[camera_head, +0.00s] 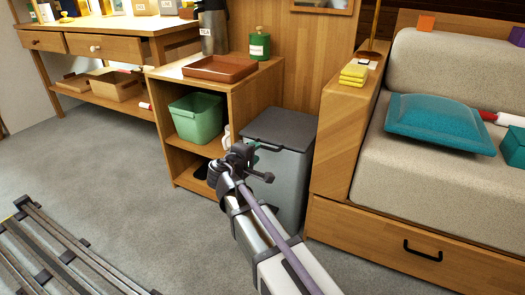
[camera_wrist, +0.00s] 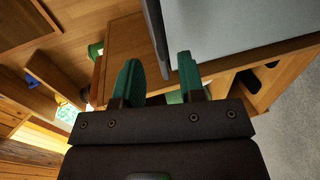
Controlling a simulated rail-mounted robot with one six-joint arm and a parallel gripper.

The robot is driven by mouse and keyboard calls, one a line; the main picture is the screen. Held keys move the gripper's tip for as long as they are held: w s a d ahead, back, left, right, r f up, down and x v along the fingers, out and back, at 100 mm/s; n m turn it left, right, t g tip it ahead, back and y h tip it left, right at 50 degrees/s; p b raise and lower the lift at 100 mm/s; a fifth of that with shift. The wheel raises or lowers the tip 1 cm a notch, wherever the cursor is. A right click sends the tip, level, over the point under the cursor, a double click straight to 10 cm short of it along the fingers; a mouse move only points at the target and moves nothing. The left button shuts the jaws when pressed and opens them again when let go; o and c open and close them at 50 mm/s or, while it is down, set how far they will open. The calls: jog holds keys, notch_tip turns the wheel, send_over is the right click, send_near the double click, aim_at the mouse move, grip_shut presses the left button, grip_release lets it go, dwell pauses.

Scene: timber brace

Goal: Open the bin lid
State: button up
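The grey bin (camera_head: 291,180) stands on the floor between the shelf unit and the sofa. Its dark lid (camera_head: 282,127) lies flat and shut on top, with a dark handle at the front edge. My gripper (camera_head: 252,155) is at the bin's front left, near the lid's front edge. In the wrist view my gripper (camera_wrist: 158,68) has its two green fingers apart with nothing clamped. The dark lid edge (camera_wrist: 152,35) runs between the fingers in the picture, and the pale bin wall (camera_wrist: 235,28) is to its right. I cannot tell whether a finger touches the lid.
The wooden shelf unit (camera_head: 238,103) with a brown tray (camera_head: 220,68) and green tub (camera_head: 197,118) is close on the left. The wooden sofa side (camera_head: 340,130) is close on the right. Metal rails (camera_head: 60,250) lie at lower left, with open carpet between.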

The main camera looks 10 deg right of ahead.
jog(key=b+x, duration=0.1)
jog(key=x, duration=0.5)
jog(key=shift+d+f, duration=0.1)
grip_shut()
